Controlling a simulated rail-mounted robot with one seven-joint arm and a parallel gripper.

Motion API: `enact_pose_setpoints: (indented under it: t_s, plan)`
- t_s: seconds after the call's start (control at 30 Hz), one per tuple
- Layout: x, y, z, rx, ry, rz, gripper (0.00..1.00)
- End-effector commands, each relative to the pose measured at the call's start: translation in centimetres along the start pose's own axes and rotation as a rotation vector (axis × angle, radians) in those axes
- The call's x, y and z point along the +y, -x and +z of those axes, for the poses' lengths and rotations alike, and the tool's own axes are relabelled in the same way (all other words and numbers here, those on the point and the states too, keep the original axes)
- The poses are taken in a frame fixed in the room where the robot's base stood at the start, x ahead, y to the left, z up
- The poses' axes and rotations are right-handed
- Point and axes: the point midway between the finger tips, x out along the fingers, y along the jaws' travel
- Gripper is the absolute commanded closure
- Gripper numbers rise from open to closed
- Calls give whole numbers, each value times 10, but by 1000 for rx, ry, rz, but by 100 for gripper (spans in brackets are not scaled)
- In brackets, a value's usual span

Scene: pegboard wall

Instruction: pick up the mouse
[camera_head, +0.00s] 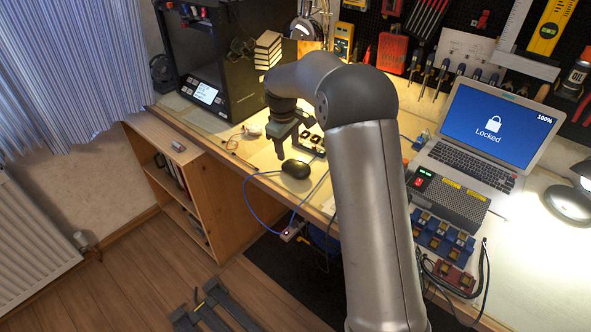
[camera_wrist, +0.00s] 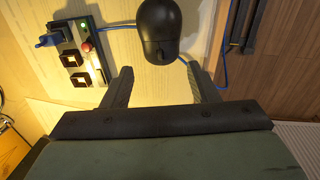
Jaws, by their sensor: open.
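The black mouse (camera_head: 296,169) lies near the front edge of the workbench in the head view, with a blue cable running by it. My gripper (camera_head: 287,149) is above the bench, just behind the mouse in the head view. In the wrist view my gripper (camera_wrist: 158,84) has its two fingers spread with nothing between them. The mouse lies beyond the fingertips, roughly centred between them.
A small switch box (camera_wrist: 80,52) with a red button sits left of the mouse in the wrist view. A laptop (camera_head: 484,137) and a power supply (camera_head: 447,196) stand to the right on the bench. A black 3D printer (camera_head: 222,60) stands at the back left.

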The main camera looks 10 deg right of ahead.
Motion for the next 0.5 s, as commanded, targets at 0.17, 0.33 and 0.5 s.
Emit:
enact_pose_setpoints:
  t_s: [0.17, 0.33, 0.5]
  plan:
    - [0, -16, 0, 0, 0, 1, 46]
    - [-1, -32, 1, -2, 0, -1, 46]
    - [-2, -58, 1, -1, -1, -1, 46]
